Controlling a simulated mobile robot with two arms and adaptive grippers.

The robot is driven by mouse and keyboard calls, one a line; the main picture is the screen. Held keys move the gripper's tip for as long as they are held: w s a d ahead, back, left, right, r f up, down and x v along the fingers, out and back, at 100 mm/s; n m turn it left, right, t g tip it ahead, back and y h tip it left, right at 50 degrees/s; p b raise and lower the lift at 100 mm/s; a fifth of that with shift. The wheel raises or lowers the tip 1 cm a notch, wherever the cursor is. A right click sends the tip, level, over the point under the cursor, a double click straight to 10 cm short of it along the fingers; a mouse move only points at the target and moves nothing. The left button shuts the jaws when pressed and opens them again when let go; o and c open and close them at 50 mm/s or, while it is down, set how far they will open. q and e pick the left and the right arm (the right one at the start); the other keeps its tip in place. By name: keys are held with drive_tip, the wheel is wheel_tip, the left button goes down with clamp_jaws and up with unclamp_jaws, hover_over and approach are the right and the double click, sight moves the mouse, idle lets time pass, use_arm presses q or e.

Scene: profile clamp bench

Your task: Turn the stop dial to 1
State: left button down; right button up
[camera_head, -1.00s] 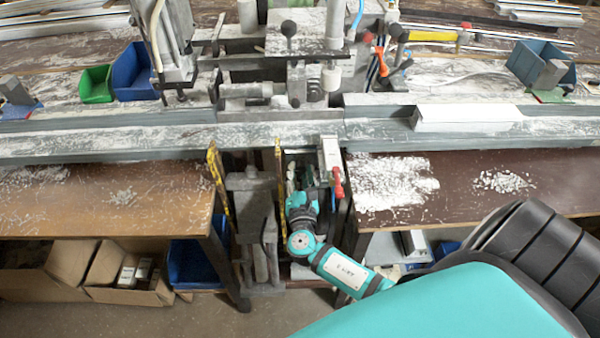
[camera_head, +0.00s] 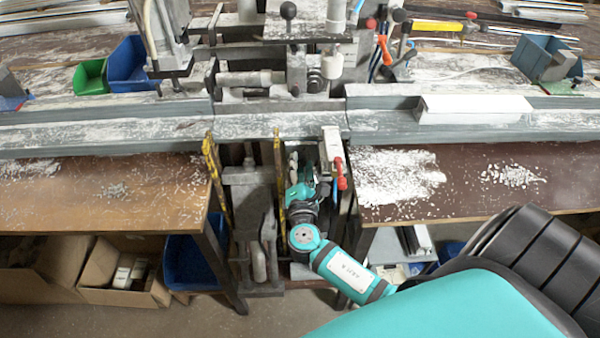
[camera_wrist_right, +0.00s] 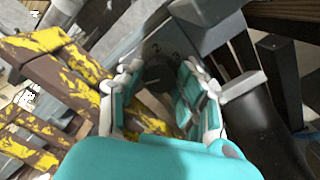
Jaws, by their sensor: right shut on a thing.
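The stop dial (camera_wrist_right: 154,76) is a dark round knob on a grey plate in the right wrist view. In the head view my right gripper (camera_head: 302,190) is low in the gap between the two bench tops. The dial is hidden there. My left gripper is in neither view.
Yellow-and-black striped bars (camera_head: 218,185) stand left of my right gripper. A red-handled clamp (camera_head: 334,165) is close on its right. The brown bench tops (camera_head: 110,195) flank the narrow gap. A white block (camera_head: 474,109) lies on the long grey rail (camera_head: 80,134).

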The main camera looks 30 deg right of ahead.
drive_tip(key=m+b, duration=0.4)
drive_tip(key=shift+f, duration=0.25)
drive_tip(key=shift+r+m+b, duration=0.15)
drive_tip(key=shift+m+b, duration=1.25)
drive_tip(key=shift+m, duration=0.3)
drive_tip(key=o, duration=1.1)
drive_tip(key=shift+o, duration=0.2)
